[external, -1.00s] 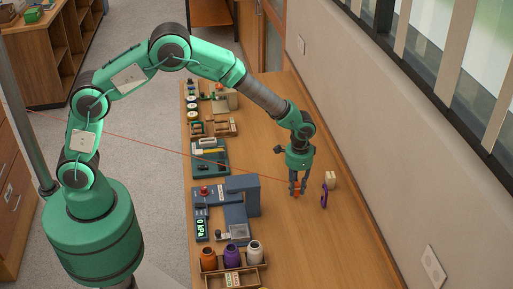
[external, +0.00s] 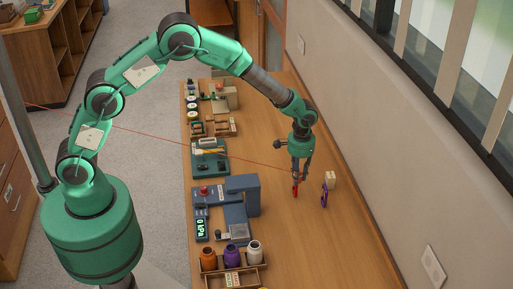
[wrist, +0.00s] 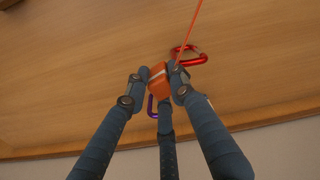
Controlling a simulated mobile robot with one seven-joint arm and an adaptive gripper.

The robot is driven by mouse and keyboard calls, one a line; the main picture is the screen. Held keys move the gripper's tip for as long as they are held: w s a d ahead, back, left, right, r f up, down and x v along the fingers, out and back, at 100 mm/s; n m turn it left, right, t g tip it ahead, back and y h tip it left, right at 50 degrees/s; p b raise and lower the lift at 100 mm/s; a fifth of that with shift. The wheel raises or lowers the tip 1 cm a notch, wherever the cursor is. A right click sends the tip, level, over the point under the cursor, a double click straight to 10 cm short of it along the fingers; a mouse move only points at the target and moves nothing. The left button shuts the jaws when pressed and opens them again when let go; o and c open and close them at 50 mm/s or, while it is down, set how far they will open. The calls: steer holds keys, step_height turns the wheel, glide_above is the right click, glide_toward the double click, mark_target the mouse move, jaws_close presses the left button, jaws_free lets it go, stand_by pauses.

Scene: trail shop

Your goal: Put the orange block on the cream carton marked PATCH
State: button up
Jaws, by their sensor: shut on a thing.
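My gripper (external: 298,174) is above the wooden counter, pointing down. In the wrist view its fingers are shut on the orange block (wrist: 157,78), which has a pale stripe across it. The block is hard to make out in the external view. The cream carton (external: 330,179) stands on the counter to the right of my gripper, towards the wall. Its marking is too small to read, and I cannot make the carton out in the wrist view.
A red carabiner (external: 295,191) lies below my gripper. A purple carabiner (external: 324,195) stands close in front of the carton. Trays, a blue-grey device (external: 242,188) and several jars line the counter's left side. A thin red line crosses to my gripper. The near right counter is clear.

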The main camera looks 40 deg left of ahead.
steer(key=shift+o, duration=0.2)
steer(key=w+n, duration=0.1)
steer(key=w+a+n, duration=0.1)
steer(key=n, duration=0.1)
steer(key=w+a+n+p, duration=0.1)
steer(key=shift+w+a+r+n, duration=0.25)
steer(key=shift+w+n, duration=0.1)
steer(key=shift+n, duration=0.05)
glide_above(331, 175)
steer(key=shift+w+f+p, duration=0.2)
steer(key=shift+f+p, duration=0.2)
steer(key=shift+f, duration=0.3)
stand_by(0.4)
steer(key=shift+f, duration=1.8)
steer(key=shift+f, duration=0.15)
steer(key=o, duration=1)
